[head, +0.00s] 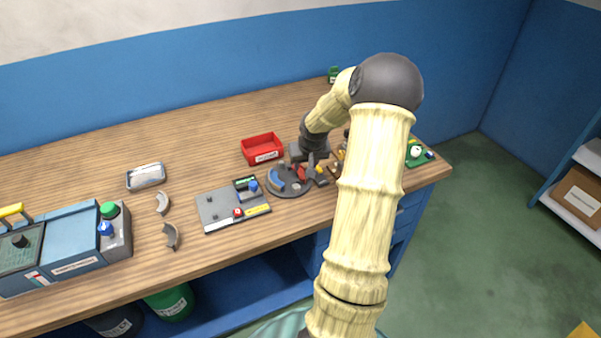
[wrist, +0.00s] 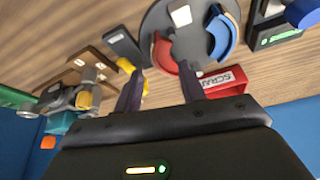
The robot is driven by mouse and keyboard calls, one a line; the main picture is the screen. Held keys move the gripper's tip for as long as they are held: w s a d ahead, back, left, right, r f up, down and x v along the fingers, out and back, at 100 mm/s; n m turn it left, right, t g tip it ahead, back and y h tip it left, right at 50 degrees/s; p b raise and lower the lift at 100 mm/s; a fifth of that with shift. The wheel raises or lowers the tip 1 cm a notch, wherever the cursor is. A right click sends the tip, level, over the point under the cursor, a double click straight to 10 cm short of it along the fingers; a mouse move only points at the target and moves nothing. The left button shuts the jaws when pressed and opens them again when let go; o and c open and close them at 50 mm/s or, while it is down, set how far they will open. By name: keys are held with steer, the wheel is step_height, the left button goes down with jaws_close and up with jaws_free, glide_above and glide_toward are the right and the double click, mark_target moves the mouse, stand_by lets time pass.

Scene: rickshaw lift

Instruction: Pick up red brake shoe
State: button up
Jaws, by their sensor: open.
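The red brake shoe (head: 302,173) lies on the right side of a round dark plate (head: 284,191). In the wrist view the red brake shoe (wrist: 163,52) is a curved piece at the plate's left edge. A blue brake shoe (head: 276,181) lies on the opposite side of the plate, and it also shows in the wrist view (wrist: 222,36). My gripper (head: 309,170) is over the plate's right side. In the wrist view my gripper (wrist: 161,72) is open, with the red shoe between and just beyond its fingertips. I cannot tell whether they touch.
A red scrap bin (head: 262,149) stands behind the plate. A grey board (head: 222,208) with knobs lies left of it. Two loose grey shoes (head: 170,236), a metal tray (head: 146,176) and a blue machine (head: 70,245) are farther left. Small parts (wrist: 85,90) crowd the other side.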

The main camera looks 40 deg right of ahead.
mark_target(303, 171)
steer(key=shift+f, duration=0.1)
steer(key=x, duration=0.5)
steer(key=shift+w, duration=0.25)
steer(key=c, duration=0.8)
